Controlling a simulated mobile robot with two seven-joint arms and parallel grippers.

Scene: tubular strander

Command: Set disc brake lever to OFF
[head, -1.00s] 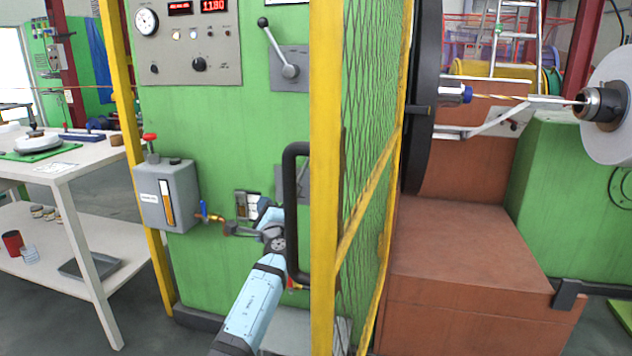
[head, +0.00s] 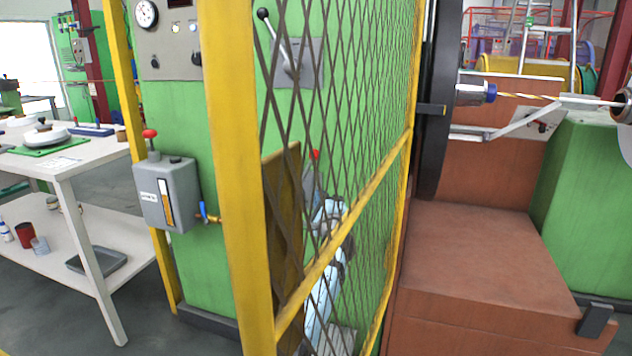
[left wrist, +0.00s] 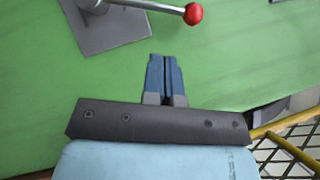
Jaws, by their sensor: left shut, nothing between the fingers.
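A lever with a red knob (left wrist: 193,14) and a metal arm sits on a grey plate (left wrist: 118,28) at the top of the left wrist view. My left gripper (left wrist: 166,58) is shut and empty. It points at the green panel, below the knob and apart from it in the picture. In the head view my left gripper (head: 315,190) is partly hidden by the mesh. A second lever with a black knob (head: 263,14) stands higher, tilted up-left. I can read no lever label. My right gripper is out of view.
A grey box (head: 166,195) with a red-topped valve is at left, beside a white table (head: 95,170). A brown block (head: 480,250) fills the right.

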